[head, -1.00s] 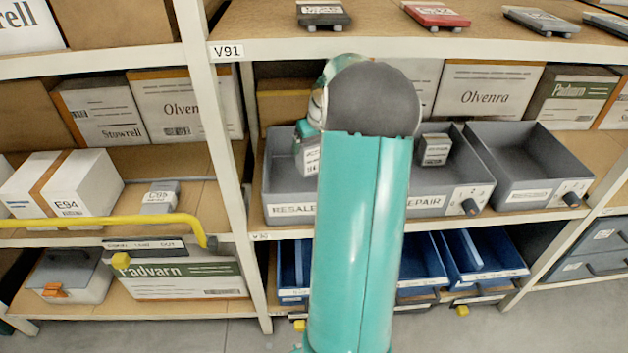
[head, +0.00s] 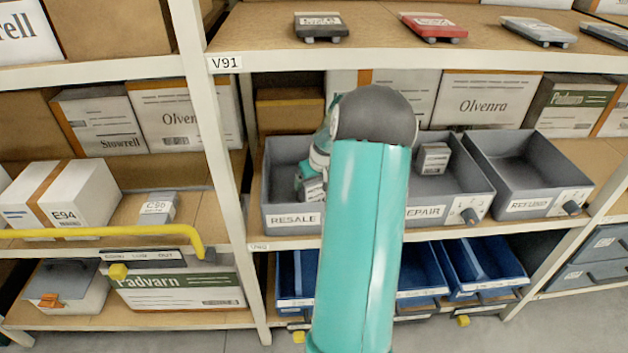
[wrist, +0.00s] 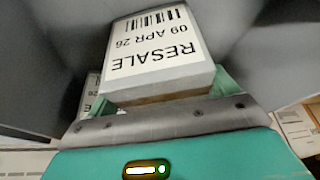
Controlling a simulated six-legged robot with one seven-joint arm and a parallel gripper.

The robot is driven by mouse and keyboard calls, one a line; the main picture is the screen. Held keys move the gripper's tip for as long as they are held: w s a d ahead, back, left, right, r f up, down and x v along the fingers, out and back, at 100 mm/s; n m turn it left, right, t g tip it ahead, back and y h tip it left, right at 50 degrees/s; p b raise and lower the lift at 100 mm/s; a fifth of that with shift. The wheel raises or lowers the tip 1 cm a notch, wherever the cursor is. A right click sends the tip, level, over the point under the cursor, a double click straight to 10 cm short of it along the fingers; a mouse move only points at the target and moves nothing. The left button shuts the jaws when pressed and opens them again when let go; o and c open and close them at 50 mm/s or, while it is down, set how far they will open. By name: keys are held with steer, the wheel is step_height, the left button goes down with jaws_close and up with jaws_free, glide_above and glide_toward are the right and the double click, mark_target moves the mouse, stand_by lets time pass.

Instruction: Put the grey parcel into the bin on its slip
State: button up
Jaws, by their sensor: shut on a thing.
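The grey parcel (wrist: 165,84) fills the top middle of the wrist view; its white slip reads RESALE, 09 APR 26, under a barcode. My gripper (wrist: 163,98) is shut on it. In the head view the parcel (head: 312,188) is low inside the grey bin marked RESALE (head: 288,220), near its right side, and partly hidden by my gripper (head: 314,172). Grey bin walls surround it in the wrist view. I cannot tell whether it touches the bin floor. My arm hides the bin's right part.
The REPAIR bin (head: 470,206) holds a small labelled parcel (head: 433,158). The REFUND bin (head: 545,205) looks empty. In the wrist view another labelled thing (wrist: 91,92) shows behind the held parcel. A shelf above (head: 400,50) and an upright (head: 212,130) bound the space.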

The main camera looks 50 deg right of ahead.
steer(key=shift+f, duration=0.1)
steer(key=o, duration=1.1)
